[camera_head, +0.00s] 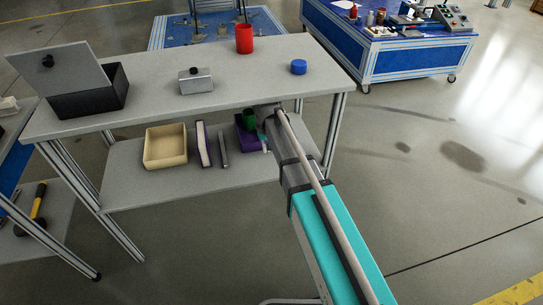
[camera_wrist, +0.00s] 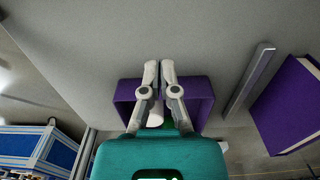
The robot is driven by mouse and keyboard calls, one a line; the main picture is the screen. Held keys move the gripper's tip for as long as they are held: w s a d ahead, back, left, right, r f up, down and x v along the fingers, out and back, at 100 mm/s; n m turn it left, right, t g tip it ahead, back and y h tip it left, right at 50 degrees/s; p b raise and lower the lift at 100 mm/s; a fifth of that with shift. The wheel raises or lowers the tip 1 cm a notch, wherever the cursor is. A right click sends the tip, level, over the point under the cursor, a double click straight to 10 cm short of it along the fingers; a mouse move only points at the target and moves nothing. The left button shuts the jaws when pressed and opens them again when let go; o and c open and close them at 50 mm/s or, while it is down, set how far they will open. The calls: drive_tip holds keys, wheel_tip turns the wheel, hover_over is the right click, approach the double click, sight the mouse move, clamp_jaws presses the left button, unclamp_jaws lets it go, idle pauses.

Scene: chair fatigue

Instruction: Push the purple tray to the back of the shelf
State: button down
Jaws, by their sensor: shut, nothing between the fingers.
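The purple tray (camera_head: 241,137) sits on the lower shelf (camera_head: 125,180) at its right part, partly hidden by my arm in the head view. A green cup (camera_head: 249,119) stands in it. In the wrist view the tray (camera_wrist: 204,95) shows on both sides of my gripper (camera_wrist: 160,64). My gripper's two fingers are shut together with nothing between them, and overlap the tray in the picture. I cannot tell whether they touch it. A white cylindrical item (camera_wrist: 155,119) shows beside the fingers. In the head view my gripper is mostly hidden under the tabletop edge.
Left of the tray on the shelf are a grey bar (camera_head: 224,150), a purple book (camera_head: 203,144) and a beige bin (camera_head: 165,147). The grey tabletop (camera_head: 150,85) overhangs the shelf. A table leg (camera_head: 333,130) stands right of my arm.

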drive_tip(key=w+a, duration=0.1)
drive_tip(key=w, duration=0.2)
drive_tip(key=w+a, duration=0.1)
drive_tip(key=w, duration=0.3)
drive_tip(key=w+a, duration=0.1)
drive_tip(key=w, duration=0.2)
drive_tip(key=shift+w, duration=0.25)
drive_tip(key=shift+w+f+b, duration=0.1)
drive_tip(key=shift+f+b, duration=0.25)
drive_tip(key=shift+f, duration=0.05)
wheel_tip(320, 180, down, 4)
drive_tip(key=b, duration=0.4)
drive_tip(key=shift+f, duration=0.25)
drive_tip(key=shift+s+d+r, duration=0.15)
drive_tip(key=shift+s, duration=0.4)
drive_tip(key=shift+s, duration=0.1)
drive_tip(key=s+d, duration=0.1)
drive_tip(key=s, duration=0.3)
drive_tip(key=s+d, duration=0.1)
drive_tip(key=s, duration=0.4)
drive_tip(key=s+d, duration=0.2)
drive_tip(key=s, duration=0.3)
drive_tip(key=shift+s, duration=0.1)
drive_tip(key=shift+w, duration=0.2)
